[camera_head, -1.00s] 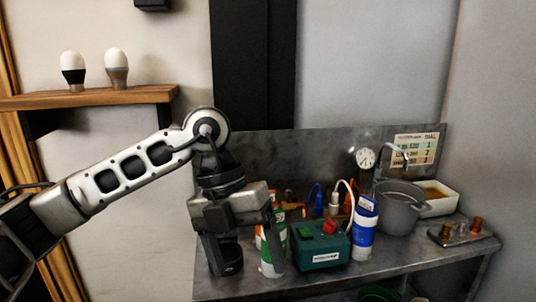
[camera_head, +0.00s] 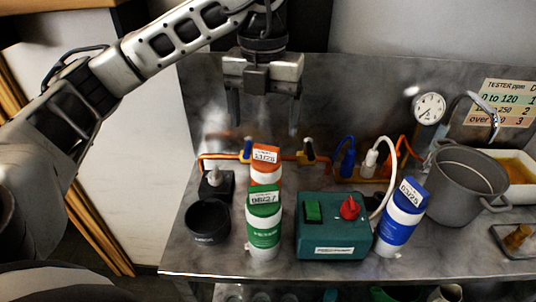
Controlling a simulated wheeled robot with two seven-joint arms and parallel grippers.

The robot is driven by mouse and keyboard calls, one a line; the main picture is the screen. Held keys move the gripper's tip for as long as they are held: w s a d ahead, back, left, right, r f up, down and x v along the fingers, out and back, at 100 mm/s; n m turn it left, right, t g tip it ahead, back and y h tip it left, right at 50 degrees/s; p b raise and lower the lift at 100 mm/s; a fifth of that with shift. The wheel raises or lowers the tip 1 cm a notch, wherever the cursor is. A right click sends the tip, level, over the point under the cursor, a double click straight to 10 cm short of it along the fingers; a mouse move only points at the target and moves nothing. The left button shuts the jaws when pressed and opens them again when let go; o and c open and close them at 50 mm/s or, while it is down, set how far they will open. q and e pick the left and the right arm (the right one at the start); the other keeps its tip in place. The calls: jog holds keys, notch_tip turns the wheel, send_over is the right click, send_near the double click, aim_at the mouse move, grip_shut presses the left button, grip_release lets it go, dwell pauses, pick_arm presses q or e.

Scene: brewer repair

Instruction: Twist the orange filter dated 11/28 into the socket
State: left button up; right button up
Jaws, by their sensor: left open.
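The orange-and-white filter (camera_head: 265,165) stands upright on the metal bench, partly hidden behind a green-and-white filter. Its top label seems to read 11/28. My left gripper (camera_head: 264,122) is open and empty, with its fingers pointing down. In the picture it is above the orange filter and apart from it. The green filter (camera_head: 264,228) is labelled 08/27. A blue-and-white filter (camera_head: 400,225) stands tilted at the right of the green box. I cannot make out for sure which part is the socket. My right gripper is not in view.
A black cup (camera_head: 208,221) and a small black block (camera_head: 216,186) stand left of the filters. A green box (camera_head: 333,226) with a red knob stands right of them. Orange pipes (camera_head: 285,157) run behind. A grey pot (camera_head: 464,186) and a gauge (camera_head: 428,109) are at right.

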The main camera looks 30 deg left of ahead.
aim_at(265, 148)
pick_arm(q)
notch_tip(265, 148, down, 11)
jog(key=shift+w+r, duration=0.1)
jog(key=shift+f, duration=0.65)
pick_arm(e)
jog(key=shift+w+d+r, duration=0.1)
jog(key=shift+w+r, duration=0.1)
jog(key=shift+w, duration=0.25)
pick_arm(q)
jog(key=c, duration=1.2)
jog(key=o, duration=0.4)
jog(key=shift+c, duration=1.3)
jog(key=shift+r+p, duration=1.05)
jog(key=shift+r, duration=1.5)
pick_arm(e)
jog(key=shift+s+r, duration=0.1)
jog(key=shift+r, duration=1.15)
